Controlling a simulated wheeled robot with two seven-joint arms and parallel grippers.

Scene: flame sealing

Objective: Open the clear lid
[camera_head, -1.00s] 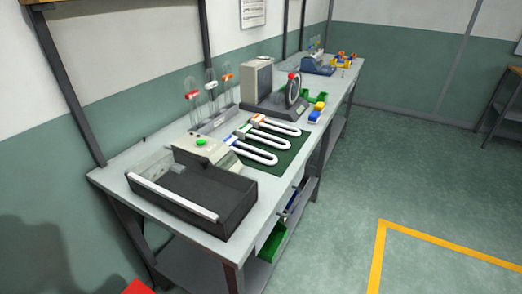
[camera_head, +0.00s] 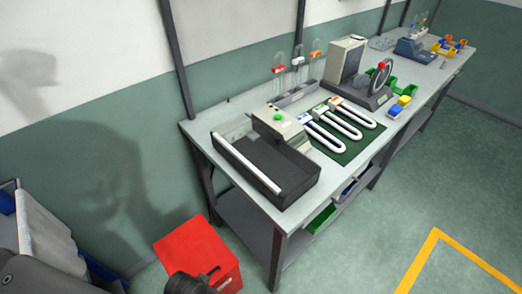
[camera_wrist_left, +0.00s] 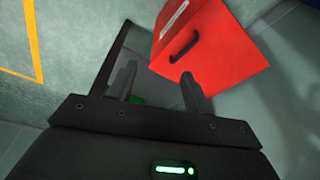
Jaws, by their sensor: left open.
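The clear lid is not visible in that view. My right gripper is not in view.
The red box (camera_head: 190,247) with a black handle stands on the floor left of the bench; it also shows in the left wrist view (camera_wrist_left: 225,45). White U-shaped tubes (camera_head: 350,125) lie on a green mat right of the black box. Floor in front is clear.

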